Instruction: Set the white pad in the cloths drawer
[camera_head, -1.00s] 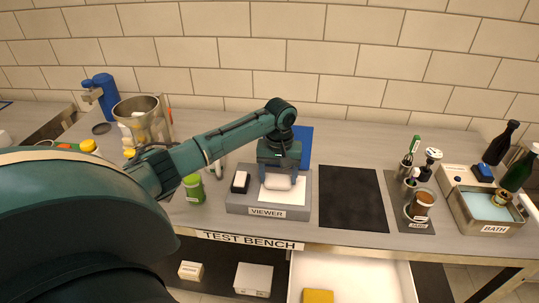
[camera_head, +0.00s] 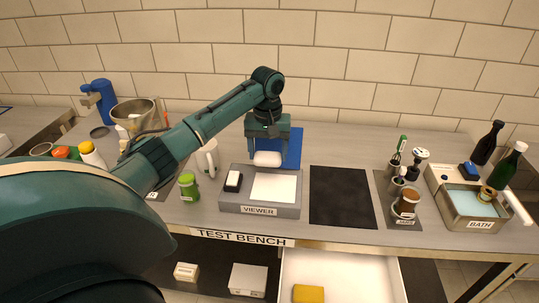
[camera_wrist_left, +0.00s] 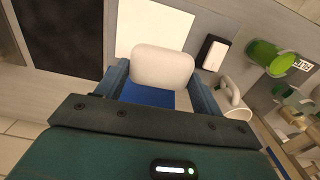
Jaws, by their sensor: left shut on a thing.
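The white pad (camera_head: 267,159) is between the fingers of my left gripper (camera_head: 267,150), which is shut on it. It hangs above the back edge of the grey viewer box, in front of a blue panel. In the left wrist view the pad (camera_wrist_left: 162,66) fills the gap between the fingertips. An open drawer (camera_head: 340,277) with a white inside juts out below the bench front. A yellow cloth (camera_head: 308,294) lies in it; no drawer label shows. My right gripper is not in view.
The viewer (camera_head: 258,210) has a white lit top and a black-and-white block (camera_head: 233,181) on it. A black mat (camera_head: 340,196) lies to its right. Jars and brushes (camera_head: 405,185) and the bath tray (camera_head: 473,208) stand further right. A green jar (camera_head: 188,187) and a mug (camera_head: 207,157) stand left.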

